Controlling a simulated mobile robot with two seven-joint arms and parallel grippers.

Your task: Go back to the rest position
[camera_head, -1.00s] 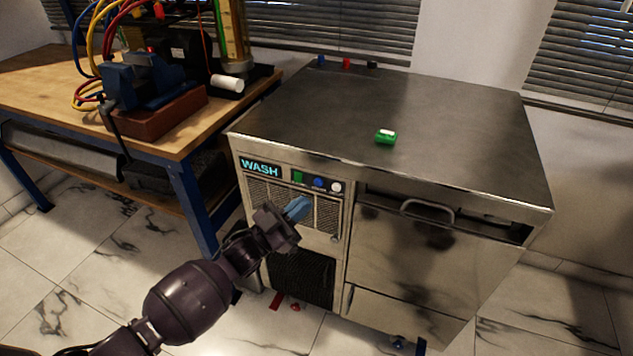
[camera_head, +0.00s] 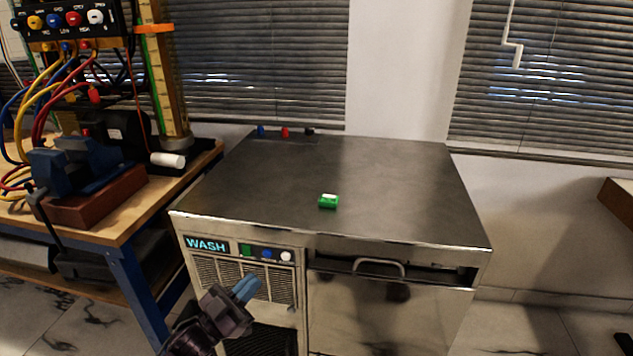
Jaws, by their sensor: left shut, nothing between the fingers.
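My left gripper (camera_head: 244,288) shows low in the head view, in front of the vented left front of a steel wash machine (camera_head: 400,190). Its blue fingers are together with nothing between them. It is below the row of green, blue and white buttons (camera_head: 267,254); I cannot tell whether it touches the front. Most of my left arm is below the picture's edge. My right gripper is not in view.
The machine's door handle (camera_head: 378,267) sticks out at the front. A wooden workbench (camera_head: 130,222) with a blue vise (camera_head: 75,165) and coloured cables stands at left.

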